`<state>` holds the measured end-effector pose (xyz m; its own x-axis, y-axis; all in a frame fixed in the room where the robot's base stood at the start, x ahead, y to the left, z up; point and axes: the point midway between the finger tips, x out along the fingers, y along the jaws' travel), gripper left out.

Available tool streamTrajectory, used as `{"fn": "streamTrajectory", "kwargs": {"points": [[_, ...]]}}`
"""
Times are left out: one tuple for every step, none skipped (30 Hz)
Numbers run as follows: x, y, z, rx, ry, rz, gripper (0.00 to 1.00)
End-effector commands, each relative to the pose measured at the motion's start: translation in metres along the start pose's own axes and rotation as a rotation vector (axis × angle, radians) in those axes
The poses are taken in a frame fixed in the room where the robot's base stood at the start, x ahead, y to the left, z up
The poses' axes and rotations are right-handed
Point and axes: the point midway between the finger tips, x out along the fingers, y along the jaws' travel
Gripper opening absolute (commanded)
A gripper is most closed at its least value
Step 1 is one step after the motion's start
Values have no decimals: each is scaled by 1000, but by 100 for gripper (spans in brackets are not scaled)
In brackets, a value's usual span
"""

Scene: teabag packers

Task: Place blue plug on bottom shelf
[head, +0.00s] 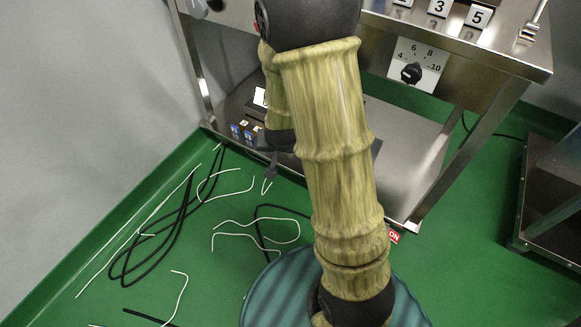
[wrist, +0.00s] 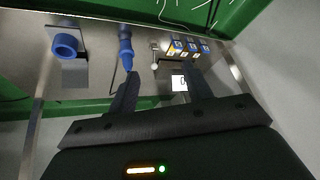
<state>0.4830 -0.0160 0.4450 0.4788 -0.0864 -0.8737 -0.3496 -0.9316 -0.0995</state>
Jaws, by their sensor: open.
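A blue plug (wrist: 125,48) with a narrow tip shows in the wrist view on the metal surface, just beyond the left finger of my gripper (wrist: 160,84). The fingers are apart with nothing seen held between them. I cannot tell whether the left fingertip touches the plug. The metal bottom shelf (head: 405,160) shows in the head view, low in the steel frame; my arm covers much of it. The plug is not seen in the head view.
A blue round socket (wrist: 66,45) is left of the plug. Small blue-and-yellow boxes (wrist: 185,47) and a white display (wrist: 179,83) are to the right. Black and white cables (head: 160,225) lie on the green floor. A dark cabinet (head: 548,195) stands at right.

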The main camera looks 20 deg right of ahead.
Motion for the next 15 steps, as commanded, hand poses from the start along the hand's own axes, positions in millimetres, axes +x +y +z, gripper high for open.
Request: {"fn": "streamTrajectory", "kwargs": {"points": [[-19,-1,4,-31,-26,-16,50],[-29,-1,8,-56,-47,-23,50],[-42,-1,14,-86,-74,-31,50],[-51,0,18,-111,-94,-36,50],[-61,1,23,-135,-114,-40,50],[-74,3,30,-170,-139,-44,50],[-83,4,35,-196,-158,-47,50],[-93,7,41,-221,-176,-48,50],[-104,10,47,-255,-198,-48,50],[-112,12,52,-278,-214,-47,50],[-119,14,57,-299,-229,-46,50],[-127,18,63,-325,-246,-44,50],[-132,20,66,-339,-256,-42,50],[-136,21,69,-350,-264,-40,50],[-140,22,72,-363,-274,-38,50]]}}
